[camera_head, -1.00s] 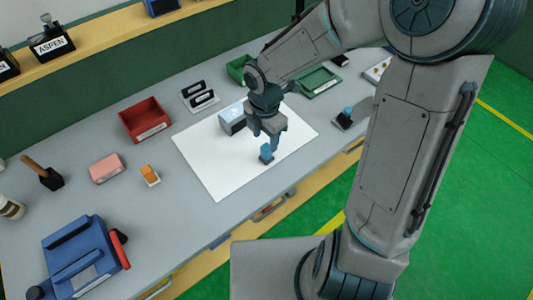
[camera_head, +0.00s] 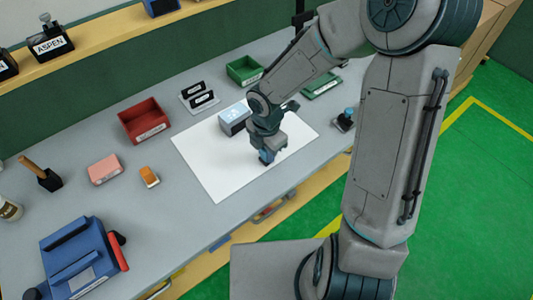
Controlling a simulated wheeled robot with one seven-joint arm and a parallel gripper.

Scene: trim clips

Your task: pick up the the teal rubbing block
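A small blue-teal block (camera_head: 266,157) stands on the white sheet (camera_head: 215,170), near the sheet's front right part. It is the likely teal rubbing block. My gripper (camera_head: 268,152) is down at it, pointing downward, with its fingers beside the block and partly hiding it. I cannot tell whether the fingers touch or grip the block.
A grey-blue box (camera_head: 234,118) sits on the sheet just behind my gripper. A dark stamp with a teal knob (camera_head: 345,118) stands right of the sheet. An orange block (camera_head: 149,176), pink block (camera_head: 104,168) and red bin (camera_head: 145,121) lie left. The sheet's left part is clear.

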